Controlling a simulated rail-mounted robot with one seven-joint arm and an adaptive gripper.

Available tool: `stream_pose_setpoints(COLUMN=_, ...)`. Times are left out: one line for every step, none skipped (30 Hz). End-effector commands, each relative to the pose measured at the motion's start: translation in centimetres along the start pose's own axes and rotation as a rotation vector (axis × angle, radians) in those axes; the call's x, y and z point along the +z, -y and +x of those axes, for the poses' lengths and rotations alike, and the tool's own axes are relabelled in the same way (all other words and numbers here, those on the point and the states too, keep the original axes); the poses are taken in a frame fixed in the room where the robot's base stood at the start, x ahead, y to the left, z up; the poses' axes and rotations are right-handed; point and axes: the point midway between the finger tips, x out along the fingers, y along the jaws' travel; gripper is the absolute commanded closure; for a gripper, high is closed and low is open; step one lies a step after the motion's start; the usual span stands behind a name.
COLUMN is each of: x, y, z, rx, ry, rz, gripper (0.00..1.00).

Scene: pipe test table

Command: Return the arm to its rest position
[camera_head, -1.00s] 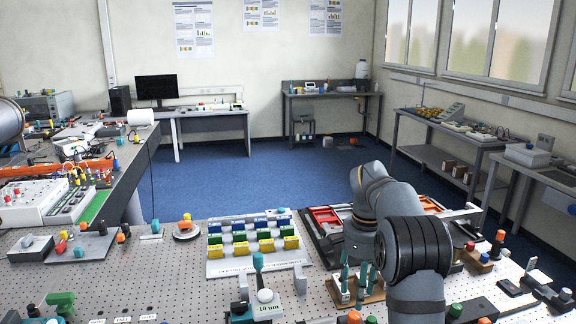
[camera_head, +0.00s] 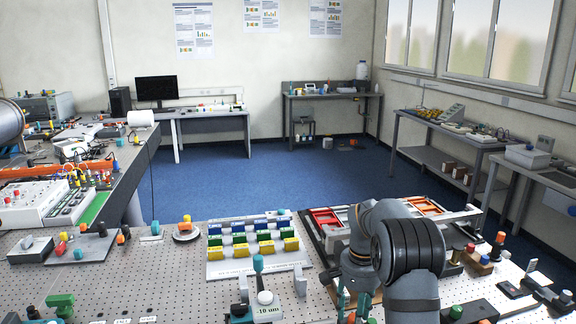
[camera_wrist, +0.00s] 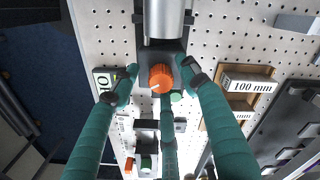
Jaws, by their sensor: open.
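My gripper shows in the wrist view (camera_wrist: 157,95) with its teal fingers spread apart and nothing held between them. It hangs over the perforated table (camera_wrist: 225,45). An orange knob (camera_wrist: 161,77) on a dark mount with a silver cylinder lies below, between the fingertips in the picture. I cannot tell the height gap. In the head view my grey arm (camera_head: 405,250) reaches over the right part of the table, and its end with the teal fingers (camera_head: 352,300) is partly hidden behind the arm links.
A rack of blue, green and yellow blocks (camera_head: 255,243) stands left of my arm. Red trays (camera_head: 325,217) lie behind it. A "100 mm" block (camera_wrist: 248,84) shows in the wrist view.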

Motion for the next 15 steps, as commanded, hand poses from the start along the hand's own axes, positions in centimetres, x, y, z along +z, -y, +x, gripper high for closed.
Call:
stream_pose_setpoints(x=-0.12, y=0.01, z=-0.8, rx=-0.002, ry=-0.004, rz=-0.074, gripper=0.55)
stream_pose_setpoints(x=-0.14, y=-0.02, z=-0.79, rx=-0.002, ry=-0.004, rz=-0.119, gripper=0.55)
stream_pose_setpoints(x=-0.09, y=-0.01, z=-0.78, rx=-0.001, ry=-0.003, rz=-0.181, gripper=0.55)
stream_pose_setpoints(x=-0.09, y=0.0, z=-0.79, rx=-0.001, ry=-0.003, rz=-0.226, gripper=0.55)
stream_pose_setpoints(x=-0.11, y=0.0, z=-0.81, rx=-0.001, ry=-0.004, rz=-0.272, gripper=0.55)
stream_pose_setpoints(x=-0.1, y=0.0, z=-0.83, rx=-0.002, ry=-0.003, rz=-0.332, gripper=0.55)
stream_pose_setpoints(x=-0.11, y=-0.01, z=-0.84, rx=-0.001, ry=-0.003, rz=-0.377, gripper=0.55)
stream_pose_setpoints(x=-0.12, y=-0.01, z=-0.84, rx=-0.001, ry=-0.004, rz=-0.423, gripper=0.55)
stream_pose_setpoints(x=-0.08, y=-0.01, z=-0.84, rx=-0.001, ry=-0.003, rz=-0.483, gripper=0.55)
stream_pose_setpoints(x=-0.09, y=-0.02, z=-0.84, rx=0.0, ry=-0.003, rz=-0.528, gripper=0.55)
stream_pose_setpoints(x=-0.13, y=-0.05, z=-0.83, rx=0.0, ry=-0.003, rz=-0.573, gripper=0.55)
stream_pose_setpoints(x=-0.11, y=-0.05, z=-0.84, rx=0.0, ry=-0.003, rz=-0.632, gripper=0.55)
stream_pose_setpoints(x=-0.1, y=-0.01, z=-0.86, rx=0.0, ry=-0.003, rz=-0.678, gripper=0.55)
stream_pose_setpoints(x=-0.11, y=0.0, z=-0.87, rx=0.0, ry=-0.004, rz=-0.722, gripper=0.55)
stream_pose_setpoints(x=-0.1, y=-0.04, z=-0.87, rx=-0.001, ry=-0.003, rz=-0.781, gripper=0.55)
